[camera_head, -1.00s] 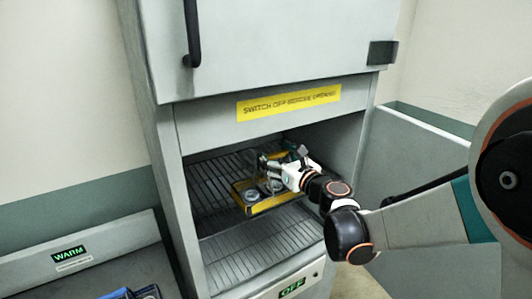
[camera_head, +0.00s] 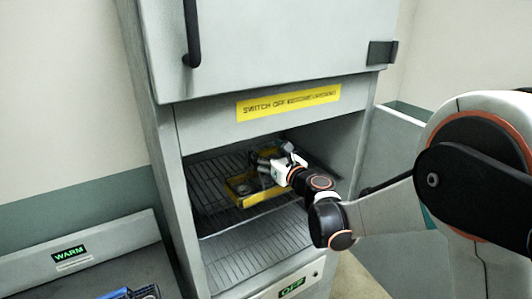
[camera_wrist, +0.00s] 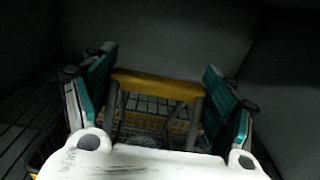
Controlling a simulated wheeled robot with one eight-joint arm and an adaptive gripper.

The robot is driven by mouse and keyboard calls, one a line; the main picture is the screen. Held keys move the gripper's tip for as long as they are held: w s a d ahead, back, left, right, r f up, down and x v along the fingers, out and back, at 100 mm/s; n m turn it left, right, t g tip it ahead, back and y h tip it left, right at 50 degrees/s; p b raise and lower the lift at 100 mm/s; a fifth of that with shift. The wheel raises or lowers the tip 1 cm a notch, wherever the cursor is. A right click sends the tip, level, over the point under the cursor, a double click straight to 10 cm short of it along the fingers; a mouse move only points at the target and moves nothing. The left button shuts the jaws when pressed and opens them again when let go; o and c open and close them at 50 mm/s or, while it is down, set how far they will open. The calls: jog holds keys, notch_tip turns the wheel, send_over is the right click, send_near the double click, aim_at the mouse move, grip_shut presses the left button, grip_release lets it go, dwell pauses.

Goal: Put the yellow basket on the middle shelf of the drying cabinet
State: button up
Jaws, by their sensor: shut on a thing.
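The yellow basket (camera_head: 262,194) is inside the open drying cabinet (camera_head: 162,150), at the upper of the two wire shelves in view (camera_head: 205,180). Whether it rests on that shelf or hangs just above it, I cannot tell. Small round metal parts seem to lie in it. My gripper (camera_head: 268,158) reaches in from the right above the basket. In the wrist view, my gripper's two teal-backed fingers (camera_wrist: 160,85) stand at either end of the basket's yellow handle (camera_wrist: 158,84) and are shut on it. The gripper hides part of the basket.
A lower wire shelf (camera_head: 255,255) is empty where visible. The cabinet door (camera_head: 385,205) stands open at the right, behind my arm. A yellow warning label (camera_head: 288,103) marks the panel above the opening. A unit with a "WARM" display (camera_head: 69,254) stands at the left.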

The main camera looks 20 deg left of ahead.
jog(key=shift+f, duration=0.1)
jog(key=o, duration=1.9)
jog(key=shift+c, duration=0.2)
jog(key=shift+s+d+r, duration=0.15)
jog(key=shift+r, duration=0.05)
jog(key=v, duration=1.1)
jog(key=shift+s+d, duration=0.25)
jog(key=shift+d, duration=0.05)
